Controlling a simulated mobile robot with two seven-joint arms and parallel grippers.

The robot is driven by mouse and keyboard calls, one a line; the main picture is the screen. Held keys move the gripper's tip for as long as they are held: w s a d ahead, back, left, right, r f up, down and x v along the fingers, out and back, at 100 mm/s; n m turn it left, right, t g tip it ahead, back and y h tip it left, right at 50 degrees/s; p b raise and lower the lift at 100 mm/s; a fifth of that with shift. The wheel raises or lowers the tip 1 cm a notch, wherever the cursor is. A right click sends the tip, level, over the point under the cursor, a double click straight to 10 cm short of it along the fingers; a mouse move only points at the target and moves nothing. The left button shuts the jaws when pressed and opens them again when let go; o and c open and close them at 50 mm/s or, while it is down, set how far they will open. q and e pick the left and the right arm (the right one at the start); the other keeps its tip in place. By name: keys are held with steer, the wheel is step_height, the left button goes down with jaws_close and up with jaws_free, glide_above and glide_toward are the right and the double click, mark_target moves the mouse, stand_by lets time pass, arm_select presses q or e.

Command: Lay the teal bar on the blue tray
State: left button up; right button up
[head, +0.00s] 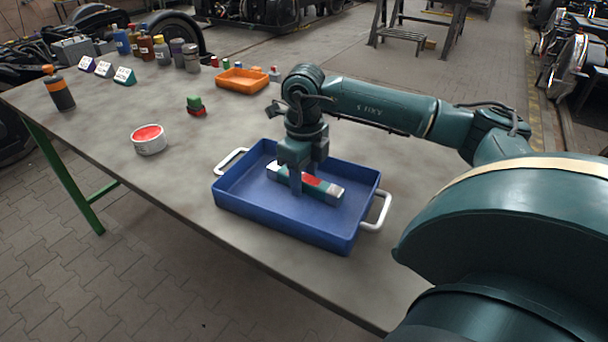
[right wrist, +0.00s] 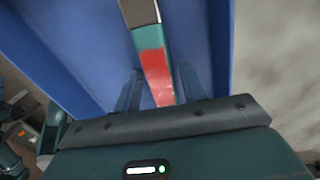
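The teal bar (head: 322,189) has a red patch and pale grey ends. It appears to lie on the floor of the blue tray (head: 300,231), inside its walls. My right gripper (head: 297,184) reaches down into the tray over the bar. In the right wrist view the bar (right wrist: 153,65) runs between the two fingers (right wrist: 160,92), with gaps visible beside it, so the gripper looks open around it. The gripper hides part of the bar in the head view. My left gripper is not in view.
The tray has white handles and stands on a grey table (head: 180,190). A white tin with a red top (head: 149,139), a green and red block (head: 195,105), an orange tray (head: 242,80) and several bottles stand farther back.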

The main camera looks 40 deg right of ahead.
mark_target(304, 177)
steer(key=shift+o, duration=0.7)
steer(key=shift+r, duration=0.1)
steer(key=shift+r, duration=0.25)
step_height(304, 177, up, 12)
steer(key=p, duration=0.1)
steer(key=shift+f, duration=0.2)
